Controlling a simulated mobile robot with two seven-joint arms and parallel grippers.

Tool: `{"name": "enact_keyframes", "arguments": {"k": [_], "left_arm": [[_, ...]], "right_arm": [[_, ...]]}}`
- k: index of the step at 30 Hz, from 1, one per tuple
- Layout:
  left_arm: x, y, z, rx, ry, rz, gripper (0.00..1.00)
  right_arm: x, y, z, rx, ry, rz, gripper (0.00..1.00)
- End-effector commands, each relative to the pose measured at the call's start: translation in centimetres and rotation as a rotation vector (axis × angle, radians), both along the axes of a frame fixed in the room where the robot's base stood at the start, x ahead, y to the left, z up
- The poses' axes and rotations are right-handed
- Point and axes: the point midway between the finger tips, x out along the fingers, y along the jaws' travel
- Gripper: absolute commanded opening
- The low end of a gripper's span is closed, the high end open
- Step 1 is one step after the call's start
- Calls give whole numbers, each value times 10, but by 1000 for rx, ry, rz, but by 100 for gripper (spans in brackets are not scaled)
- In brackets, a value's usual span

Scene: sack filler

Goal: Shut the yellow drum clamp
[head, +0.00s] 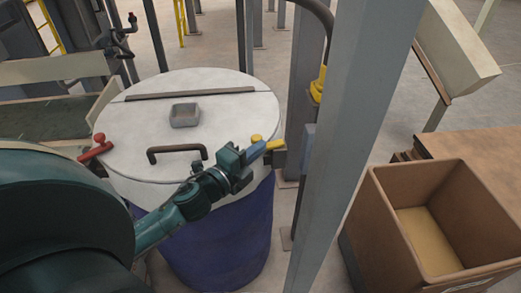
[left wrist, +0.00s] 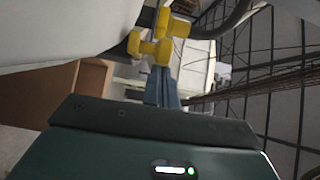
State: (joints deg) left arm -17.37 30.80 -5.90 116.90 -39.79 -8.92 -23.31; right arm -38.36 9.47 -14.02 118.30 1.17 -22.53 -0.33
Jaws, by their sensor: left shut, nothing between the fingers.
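The yellow drum clamp (head: 275,144) is on the right rim of the blue drum (head: 220,235), next to a dark bracket. In the left wrist view a yellow part with rounded ends (left wrist: 150,47) is just beyond my fingertips. My left gripper (head: 258,150) is shut and empty, with its tips right beside the yellow clamp. I cannot tell whether they touch it. The fingers also show in the left wrist view (left wrist: 161,82). Whether the clamp is latched is unclear. My right gripper is not in view.
A grey post (head: 350,130) stands close on the right. A brown box (head: 470,205) is at the far right.

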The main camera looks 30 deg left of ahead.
Motion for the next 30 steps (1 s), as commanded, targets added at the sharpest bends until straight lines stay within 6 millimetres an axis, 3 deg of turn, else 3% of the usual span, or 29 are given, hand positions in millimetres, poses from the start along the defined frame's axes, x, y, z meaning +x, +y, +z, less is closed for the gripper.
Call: {"name": "enact_keyframes", "arguments": {"k": [10, 30], "left_arm": [[4, 13, 0, 1, 0, 1, 0], [5, 15, 0, 1, 0, 1, 0]], "right_arm": [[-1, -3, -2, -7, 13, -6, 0], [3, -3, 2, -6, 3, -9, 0]]}}
